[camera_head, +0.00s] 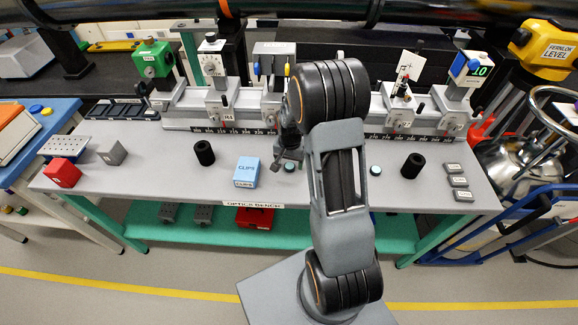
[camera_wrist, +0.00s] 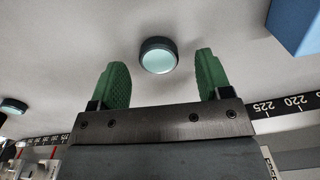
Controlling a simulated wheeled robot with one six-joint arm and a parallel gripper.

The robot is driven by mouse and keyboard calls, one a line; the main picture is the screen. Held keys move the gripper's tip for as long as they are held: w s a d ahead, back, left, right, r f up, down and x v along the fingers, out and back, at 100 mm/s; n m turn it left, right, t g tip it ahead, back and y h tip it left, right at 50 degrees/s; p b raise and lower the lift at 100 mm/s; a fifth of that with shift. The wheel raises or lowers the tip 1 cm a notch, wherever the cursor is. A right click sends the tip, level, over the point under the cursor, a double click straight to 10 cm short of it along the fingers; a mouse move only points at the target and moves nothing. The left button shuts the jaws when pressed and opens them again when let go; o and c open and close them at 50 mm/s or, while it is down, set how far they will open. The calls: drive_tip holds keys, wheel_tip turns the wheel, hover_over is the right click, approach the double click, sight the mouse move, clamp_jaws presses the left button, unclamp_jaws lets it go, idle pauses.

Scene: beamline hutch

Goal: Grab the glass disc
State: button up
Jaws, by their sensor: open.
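A small round disc with a pale teal glass face in a dark ring (camera_wrist: 158,57) lies flat on the bench. It lies between and just beyond my gripper's green fingertips in the wrist view, apart from both. In the head view this disc (camera_head: 289,167) lies right of the blue CLIPS box. A second, similar disc (camera_head: 375,170) lies farther right, behind my arm's right side; it also shows at the left edge of the wrist view (camera_wrist: 12,106). My gripper (camera_head: 287,160) is open and empty above the bench, partly hidden by my arm. Its fingers (camera_wrist: 160,82) stand wide apart.
The blue CLIPS box (camera_head: 247,172) is close to the near disc. Black cylinders (camera_head: 204,153) (camera_head: 413,165) stand either side. A graduated rail (camera_head: 190,118) with optic mounts runs behind. A red block (camera_head: 62,173), a grey block (camera_head: 112,152) and small labelled blocks (camera_head: 457,182) sit toward the ends.

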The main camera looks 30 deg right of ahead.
drive_tip(key=shift+f, duration=0.7)
drive_tip(key=c, duration=1)
drive_tip(key=shift+r, duration=0.1)
